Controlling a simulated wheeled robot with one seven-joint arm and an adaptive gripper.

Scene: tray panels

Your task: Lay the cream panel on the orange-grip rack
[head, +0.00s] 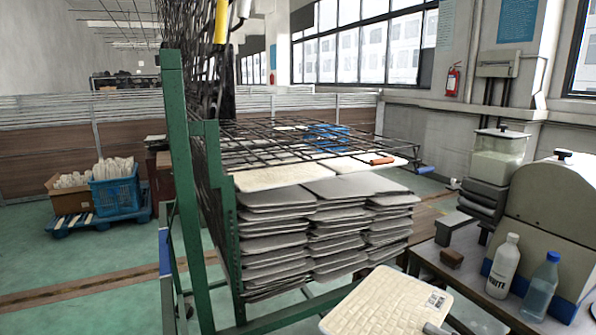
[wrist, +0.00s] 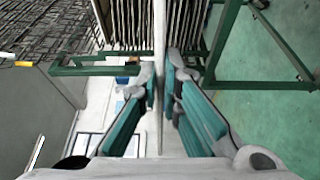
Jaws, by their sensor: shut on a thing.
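The cream panel (head: 385,302) is at the bottom right of the head view, tilted, with a small printed label near its right corner. My gripper (head: 438,329) is shut on its near right edge; most of the gripper is out of frame. In the wrist view the panel (wrist: 160,35) shows edge-on as a thin strip between the fingertips (wrist: 160,76). The orange grip (head: 382,160) sits at the right front of a lowered black wire rack (head: 320,142). The held panel is in front of and below that rack, apart from it.
A blue grip (head: 425,169) is close to the orange one. Light panels (head: 275,177) and stacked grey panels (head: 335,215) fill the levels below. Raised racks, one with a yellow grip (head: 221,22), stand upright. A green frame post (head: 180,180) is left; a bench with bottles (head: 503,265) is right.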

